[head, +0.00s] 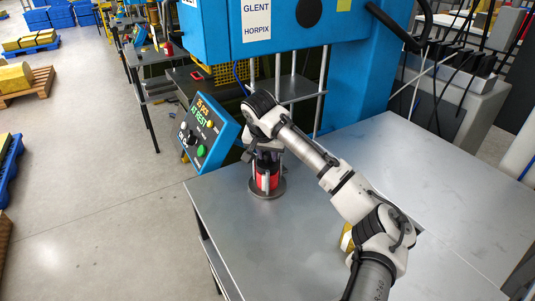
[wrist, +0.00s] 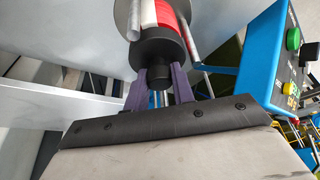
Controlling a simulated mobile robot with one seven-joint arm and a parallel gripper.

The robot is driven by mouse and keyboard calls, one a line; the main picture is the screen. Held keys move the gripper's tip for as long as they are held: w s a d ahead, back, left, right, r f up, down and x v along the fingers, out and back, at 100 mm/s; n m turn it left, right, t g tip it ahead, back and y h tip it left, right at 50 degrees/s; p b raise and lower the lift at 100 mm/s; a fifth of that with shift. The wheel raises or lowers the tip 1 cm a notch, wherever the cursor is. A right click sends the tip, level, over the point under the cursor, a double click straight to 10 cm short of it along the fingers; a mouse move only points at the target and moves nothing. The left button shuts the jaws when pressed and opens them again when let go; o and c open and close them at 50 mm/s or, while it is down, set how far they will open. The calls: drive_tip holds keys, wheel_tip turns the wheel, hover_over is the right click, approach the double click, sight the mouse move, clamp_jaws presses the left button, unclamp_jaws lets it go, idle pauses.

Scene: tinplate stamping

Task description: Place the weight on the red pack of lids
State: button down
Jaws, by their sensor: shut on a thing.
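The weight (wrist: 160,52) is a dark cylinder with a narrower knob, seen close in the wrist view. My gripper (wrist: 161,84) has its two purple fingers shut on the knob. The red pack of lids (wrist: 172,14) shows just beyond the weight, in line with it, with a white part beside it and metal rods around it. In the head view the red pack (head: 263,181) stands upright in a round-based rack (head: 267,193) near the table's left edge. My gripper is directly above it, pointing down. I cannot tell whether weight and pack touch.
The grey metal table (head: 300,235) is mostly clear. A gold object (head: 346,238) is partly hidden behind my arm. A blue control box (head: 208,133) stands beside the table's left edge, and a blue press (head: 300,35) rises behind.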

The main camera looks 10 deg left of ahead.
drive_tip(key=shift+f, duration=0.25)
drive_tip(key=shift+f, duration=0.15)
drive_tip(key=c, duration=1.2)
unclamp_jaws()
drive_tip(key=b+v, duration=0.2)
drive_tip(key=v, duration=1)
drive_tip(key=shift+s, duration=0.1)
